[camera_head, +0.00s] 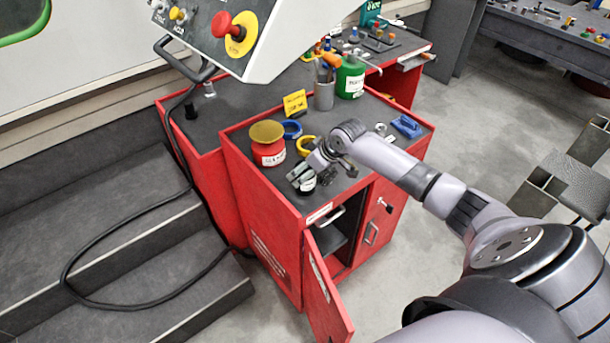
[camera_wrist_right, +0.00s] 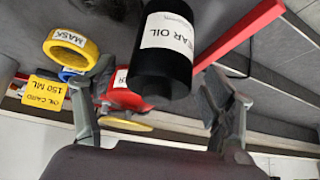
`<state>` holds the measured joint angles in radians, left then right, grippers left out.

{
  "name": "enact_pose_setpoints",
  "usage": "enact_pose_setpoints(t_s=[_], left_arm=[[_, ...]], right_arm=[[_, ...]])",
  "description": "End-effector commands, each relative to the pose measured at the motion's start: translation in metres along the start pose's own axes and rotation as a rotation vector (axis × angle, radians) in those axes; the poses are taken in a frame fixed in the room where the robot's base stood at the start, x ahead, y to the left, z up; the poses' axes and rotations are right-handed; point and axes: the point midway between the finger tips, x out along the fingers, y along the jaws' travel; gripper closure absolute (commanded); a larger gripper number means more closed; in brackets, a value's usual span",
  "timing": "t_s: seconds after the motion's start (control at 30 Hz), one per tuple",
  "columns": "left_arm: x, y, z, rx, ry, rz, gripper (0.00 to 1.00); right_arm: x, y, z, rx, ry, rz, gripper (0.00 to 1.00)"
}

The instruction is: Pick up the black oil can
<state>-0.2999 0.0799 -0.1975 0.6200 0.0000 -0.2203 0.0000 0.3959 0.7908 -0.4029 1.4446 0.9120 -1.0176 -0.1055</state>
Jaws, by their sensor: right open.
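The black oil can (camera_wrist_right: 166,55), with a white label reading "EAR OIL" in part, stands between the two spread fingers of my right gripper (camera_wrist_right: 158,72) in the right wrist view. Gaps show between the can and both fingers. In the head view my right gripper (camera_head: 312,174) is low over the front of the red cabinet's dark top (camera_head: 345,198). The black can (camera_head: 308,186) is mostly hidden behind the fingers there. My left gripper is not in view.
A green can (camera_head: 350,80) and a grey cup (camera_head: 324,95) are behind. The cabinet door (camera_head: 325,295) hangs open.

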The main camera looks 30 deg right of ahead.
Motion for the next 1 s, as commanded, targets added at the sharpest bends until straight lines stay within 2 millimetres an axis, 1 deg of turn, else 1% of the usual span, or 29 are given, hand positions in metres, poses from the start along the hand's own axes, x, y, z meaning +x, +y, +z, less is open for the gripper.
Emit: enact_pose_setpoints(t_s=[0.03, 0.13, 0.4, 1.0], left_arm=[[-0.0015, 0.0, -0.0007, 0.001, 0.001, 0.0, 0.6], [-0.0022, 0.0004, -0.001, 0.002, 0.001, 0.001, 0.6], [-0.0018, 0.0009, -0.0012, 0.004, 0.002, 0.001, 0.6], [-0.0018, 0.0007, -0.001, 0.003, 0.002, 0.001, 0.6]], right_arm=[[0.0053, 0.0, -0.0005, 0.002, -0.001, 0.0, 0.24], [0.012, -0.0001, -0.0007, 0.001, 0.001, 0.0, 0.24], [0.014, 0.0004, 0.0003, 0.0, 0.0, 0.001, 0.24], [0.0137, 0.0004, 0.0005, 0.0, 0.0, 0.001, 0.64]])
